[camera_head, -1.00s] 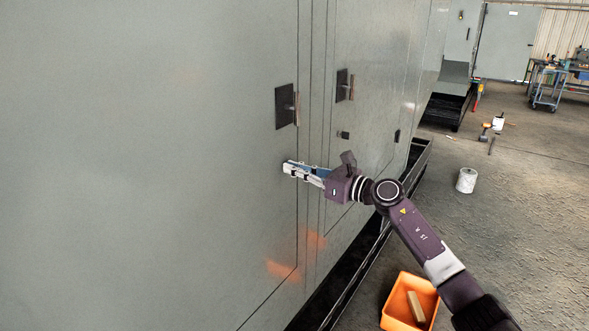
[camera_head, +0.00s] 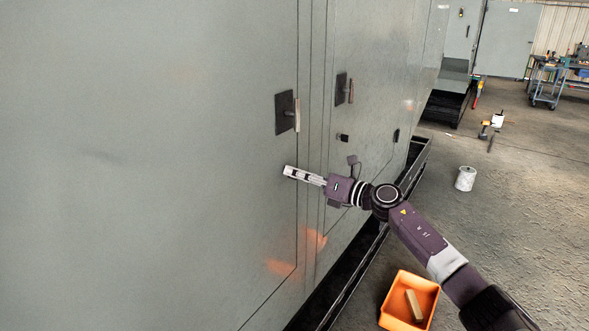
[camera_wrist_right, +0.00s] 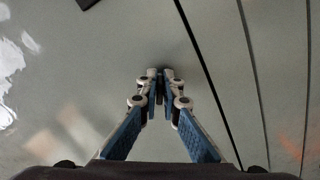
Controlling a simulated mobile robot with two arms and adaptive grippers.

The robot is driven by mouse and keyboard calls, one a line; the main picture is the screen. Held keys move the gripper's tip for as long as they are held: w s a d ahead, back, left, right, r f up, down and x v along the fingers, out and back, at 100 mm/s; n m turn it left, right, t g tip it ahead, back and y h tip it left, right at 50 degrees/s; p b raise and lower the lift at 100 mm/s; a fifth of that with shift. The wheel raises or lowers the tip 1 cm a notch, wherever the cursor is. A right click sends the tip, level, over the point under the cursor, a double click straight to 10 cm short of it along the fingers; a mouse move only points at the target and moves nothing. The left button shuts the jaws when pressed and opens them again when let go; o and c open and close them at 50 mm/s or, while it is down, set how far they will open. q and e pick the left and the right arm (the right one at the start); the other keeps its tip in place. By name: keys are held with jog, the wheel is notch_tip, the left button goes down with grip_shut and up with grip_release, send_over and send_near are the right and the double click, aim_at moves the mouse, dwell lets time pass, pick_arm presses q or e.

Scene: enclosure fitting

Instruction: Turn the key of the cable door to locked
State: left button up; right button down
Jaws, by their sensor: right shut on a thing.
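My right gripper (camera_head: 288,171) is at the face of the large grey cabinet door (camera_head: 200,200), below and level with its handle's left edge. In the right wrist view its fingertips (camera_wrist_right: 159,74) are close together against the door, with a small dark part between them. The gripper is shut on the key, which the fingers almost wholly hide; its exact angle cannot be read. My left gripper is not in view.
A black handle (camera_head: 286,112) is above the gripper. A second door has a similar handle (camera_head: 342,90) and a small dark lock (camera_head: 342,138). An orange bin (camera_head: 395,318) with a block, a white can (camera_head: 465,178) and a drill (camera_head: 485,130) are on the floor.

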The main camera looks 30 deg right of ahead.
jog(key=m+p, duration=0.1)
jog(key=m, duration=0.2)
jog(key=m+p, duration=0.2)
jog(key=m, duration=0.1)
jog(key=shift+d+r+m, duration=0.1)
jog(key=shift+d+m, duration=0.1)
jog(key=shift+m, duration=0.1)
jog(key=shift+f+m+p, duration=0.15)
jog(key=shift+m+p, duration=0.65)
jog(key=shift+m, duration=0.45)
jog(key=shift+f+m+p, duration=0.1)
jog(key=shift+m+p, duration=0.65)
jog(key=shift+m, duration=0.5)
jog(key=c, duration=2.1)
grip_release()
jog(key=shift+f, duration=0.1)
jog(key=shift+v, duration=6)
